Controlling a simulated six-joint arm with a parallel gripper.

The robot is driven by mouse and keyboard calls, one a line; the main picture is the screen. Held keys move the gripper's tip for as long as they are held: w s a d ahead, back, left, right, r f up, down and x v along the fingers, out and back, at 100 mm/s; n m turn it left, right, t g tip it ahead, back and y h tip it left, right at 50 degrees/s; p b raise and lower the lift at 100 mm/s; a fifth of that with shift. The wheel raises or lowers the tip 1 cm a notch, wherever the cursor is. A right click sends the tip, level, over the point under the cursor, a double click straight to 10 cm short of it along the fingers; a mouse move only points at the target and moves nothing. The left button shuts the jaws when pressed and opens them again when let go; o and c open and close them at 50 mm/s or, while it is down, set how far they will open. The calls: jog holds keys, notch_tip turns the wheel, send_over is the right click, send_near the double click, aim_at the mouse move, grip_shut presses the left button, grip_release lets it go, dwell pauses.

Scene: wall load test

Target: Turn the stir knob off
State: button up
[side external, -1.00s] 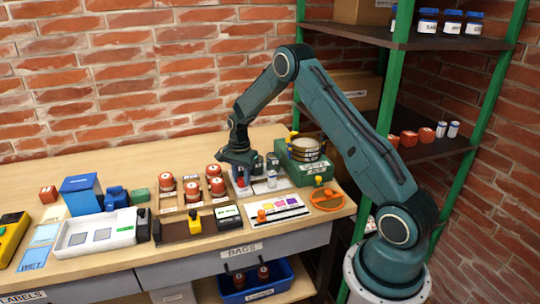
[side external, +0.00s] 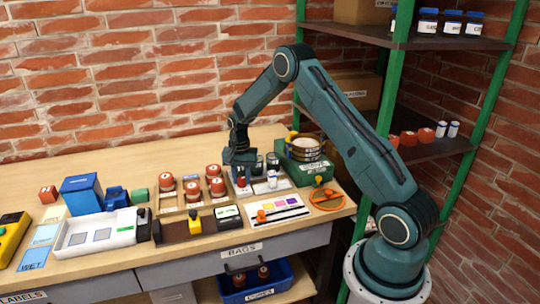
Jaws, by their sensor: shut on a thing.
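My gripper (side external: 240,174) points down over the back of the bench, right of the red-capped jars. It is shut on a small red-topped piece (side external: 241,183) just under its fingertips, at a pale stand or unit. The fingers hide most of this piece, and I cannot tell for sure that it is the stir knob. No stir label or on/off mark can be read at this size.
Several red-capped jars (side external: 215,187) stand close on the left. Dark jars and a green box (side external: 303,174) with stacked sieves crowd the right. In front lie a white colour-patch panel (side external: 279,211) and an orange ring (side external: 326,199). The back left of the bench is clear.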

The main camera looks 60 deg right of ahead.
aim_at(241, 178)
jog(key=n, duration=0.6)
jog(key=shift+n, duration=0.3)
jog(key=n, duration=0.6)
jog(key=shift+n, duration=0.4)
jog(key=o, duration=1)
jog(key=shift+c, duration=0.2)
jog(key=shift+r, duration=0.1)
notch_tip(241, 178, up, 14)
